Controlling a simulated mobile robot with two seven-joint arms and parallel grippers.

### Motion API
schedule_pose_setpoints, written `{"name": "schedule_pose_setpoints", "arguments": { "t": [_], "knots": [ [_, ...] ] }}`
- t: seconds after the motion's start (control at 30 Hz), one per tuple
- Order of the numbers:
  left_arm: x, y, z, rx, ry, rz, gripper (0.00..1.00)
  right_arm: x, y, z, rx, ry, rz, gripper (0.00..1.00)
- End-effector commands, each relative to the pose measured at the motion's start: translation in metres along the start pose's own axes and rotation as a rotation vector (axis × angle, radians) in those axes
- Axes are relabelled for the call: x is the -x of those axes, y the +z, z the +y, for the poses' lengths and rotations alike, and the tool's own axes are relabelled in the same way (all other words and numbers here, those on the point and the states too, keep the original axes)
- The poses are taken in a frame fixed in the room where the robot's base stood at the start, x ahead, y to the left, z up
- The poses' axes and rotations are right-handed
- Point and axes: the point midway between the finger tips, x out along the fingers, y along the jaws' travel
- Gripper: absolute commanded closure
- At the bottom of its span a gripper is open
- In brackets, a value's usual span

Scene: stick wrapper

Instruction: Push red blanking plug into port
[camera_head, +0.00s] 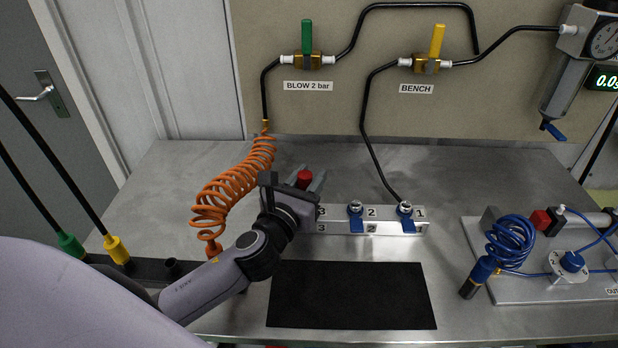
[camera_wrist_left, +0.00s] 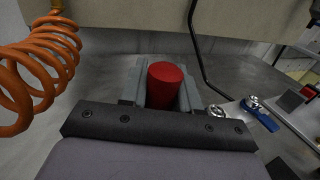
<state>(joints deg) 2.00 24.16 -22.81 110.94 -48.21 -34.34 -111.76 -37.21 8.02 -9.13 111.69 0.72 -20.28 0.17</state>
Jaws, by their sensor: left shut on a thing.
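My left gripper (camera_head: 307,182) is shut on the red blanking plug (camera_head: 304,176). In the left wrist view the plug (camera_wrist_left: 166,84) stands between the two grey fingers (camera_wrist_left: 164,92). Ports 2 (camera_head: 355,207) and 1 (camera_head: 404,208) show round fittings with blue levers. My right gripper is not in view.
A coiled orange hose (camera_head: 232,185) hangs just left of my gripper. A black hose (camera_head: 369,130) runs down to port 1. A black mat (camera_head: 350,295) lies in front of the block. A board with a coiled blue hose (camera_head: 510,243) stands at the right.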

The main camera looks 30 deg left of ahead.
Motion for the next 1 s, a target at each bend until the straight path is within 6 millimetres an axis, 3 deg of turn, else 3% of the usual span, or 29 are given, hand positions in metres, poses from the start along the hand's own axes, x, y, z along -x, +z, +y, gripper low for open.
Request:
{"name": "schedule_pose_setpoints", "arguments": {
  "t": [1.0],
  "knots": [
    [-0.0001,0.0014,0.0002,0.000,0.000,-0.001,0.99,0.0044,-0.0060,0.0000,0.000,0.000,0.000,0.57]
  ]
}}
